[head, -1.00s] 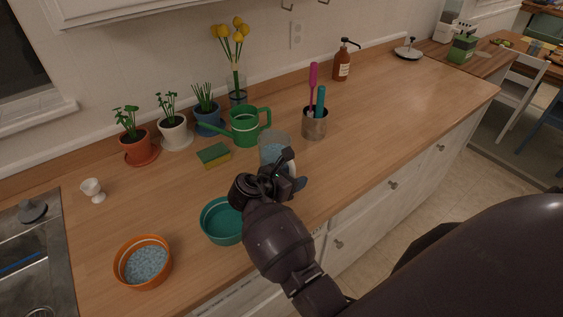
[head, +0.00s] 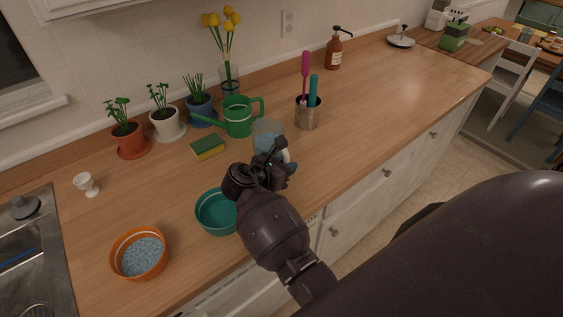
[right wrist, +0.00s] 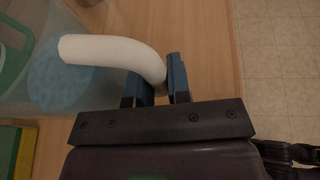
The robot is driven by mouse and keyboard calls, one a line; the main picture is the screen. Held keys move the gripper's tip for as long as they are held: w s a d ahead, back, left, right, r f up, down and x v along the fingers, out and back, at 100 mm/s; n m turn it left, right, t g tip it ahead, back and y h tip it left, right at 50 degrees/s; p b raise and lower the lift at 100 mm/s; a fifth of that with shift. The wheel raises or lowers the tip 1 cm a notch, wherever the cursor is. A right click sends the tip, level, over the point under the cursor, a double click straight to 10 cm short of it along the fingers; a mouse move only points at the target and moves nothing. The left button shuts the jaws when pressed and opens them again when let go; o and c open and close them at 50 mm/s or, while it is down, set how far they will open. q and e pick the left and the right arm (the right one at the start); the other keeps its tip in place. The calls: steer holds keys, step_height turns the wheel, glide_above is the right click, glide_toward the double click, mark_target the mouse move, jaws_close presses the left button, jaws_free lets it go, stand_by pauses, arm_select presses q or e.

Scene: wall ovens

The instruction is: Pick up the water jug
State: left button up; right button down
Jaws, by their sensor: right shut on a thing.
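The water jug (head: 268,134) is a clear vessel with blue contents and a white handle. It is on the wooden counter in the head view, partly hidden behind my right gripper (head: 281,170). In the right wrist view, the jug's white handle (right wrist: 105,50) curves in between the two blue fingers of my right gripper (right wrist: 160,85), which is shut on it. The jug's blue contents (right wrist: 62,82) show at the left there. I cannot tell whether the jug's base touches the counter. My left gripper is not in view.
A teal bowl (head: 214,214) is just left of my right gripper. An orange bowl (head: 124,263) with blue bits stands nearer the sink (head: 50,262). A green watering can (head: 239,119), a sponge (head: 208,147) and a utensil holder (head: 308,115) are close behind. The counter to the right is clear.

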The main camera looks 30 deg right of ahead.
step_height(320, 180, up, 20)
stand_by(0.5)
stand_by(0.3)
